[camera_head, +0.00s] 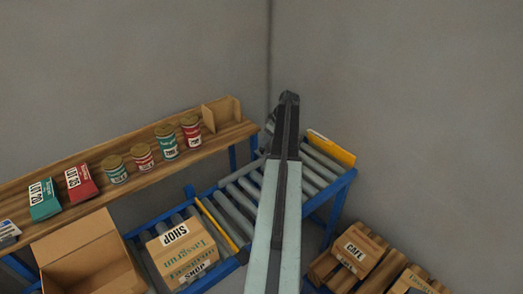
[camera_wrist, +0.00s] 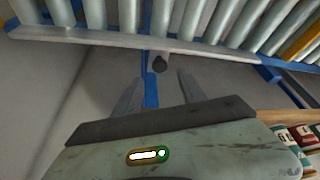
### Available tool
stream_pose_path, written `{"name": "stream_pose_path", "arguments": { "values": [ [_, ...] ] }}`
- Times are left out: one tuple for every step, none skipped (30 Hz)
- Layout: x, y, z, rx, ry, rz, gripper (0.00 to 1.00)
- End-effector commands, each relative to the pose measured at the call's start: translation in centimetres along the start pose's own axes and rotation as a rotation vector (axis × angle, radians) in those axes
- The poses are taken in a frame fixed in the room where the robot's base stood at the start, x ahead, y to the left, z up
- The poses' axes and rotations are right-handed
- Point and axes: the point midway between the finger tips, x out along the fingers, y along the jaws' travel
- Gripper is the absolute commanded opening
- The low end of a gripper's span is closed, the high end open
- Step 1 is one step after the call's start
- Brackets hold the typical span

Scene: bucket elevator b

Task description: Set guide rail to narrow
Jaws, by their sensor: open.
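A grey metal rail (camera_wrist: 215,49) runs along the ends of the conveyor rollers in the wrist view; it looks like the guide rail. A dark round knob (camera_wrist: 159,64) on a pale bracket sits at this rail, in front of a blue post. My gripper (camera_wrist: 159,78) is open, its two fingers on either side of the knob's line. Whether they reach or touch the knob is unclear. In the head view my gripper (camera_head: 289,97) is over the far end of the roller conveyor (camera_head: 340,184). My arm hides part of the conveyor and the knob there.
A yellow bar (camera_head: 331,148) lies at the conveyor's far right edge, and a yellow strip (camera_head: 220,222) crosses nearer left. A SHOP carton (camera_head: 185,252) sits on the conveyor. A wooden shelf (camera_head: 150,172) with several cans runs behind. A CAFE box (camera_head: 357,251) stands lower right.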

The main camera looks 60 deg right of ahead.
Motion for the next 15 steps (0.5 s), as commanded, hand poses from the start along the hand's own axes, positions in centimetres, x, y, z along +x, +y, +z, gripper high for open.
{"name": "stream_pose_path", "arguments": {
  "values": [
    [1.7,0.0,0.3,-0.001,0.000,0.000,0.48],
    [2.3,0.0,0.3,-0.001,0.000,0.000,0.48],
    [3.1,0.0,0.3,-0.001,0.000,-0.001,0.48],
    [3.7,0.0,0.3,-0.001,0.000,-0.001,0.48],
    [4.2,0.0,0.3,-0.001,0.000,-0.001,0.48],
    [4.8,0.0,0.3,-0.001,0.000,-0.001,0.48],
    [5.2,0.0,0.2,-0.001,0.000,-0.001,0.48],
    [5.5,0.0,0.2,-0.001,0.000,-0.001,0.48],
    [5.7,0.0,0.2,-0.001,0.000,-0.001,0.48],
    [5.8,0.0,0.1,-0.001,0.000,-0.001,0.48],
    [5.8,0.0,0.1,-0.001,0.000,0.000,0.48],
    [5.8,0.0,0.0,-0.001,0.000,0.000,0.48],
    [5.7,0.0,0.0,-0.001,0.000,0.000,0.48],
    [5.6,0.0,0.0,-0.001,0.000,0.000,0.48],
    [5.6,-0.1,0.0,-0.001,0.000,0.000,0.48]
  ]
}}
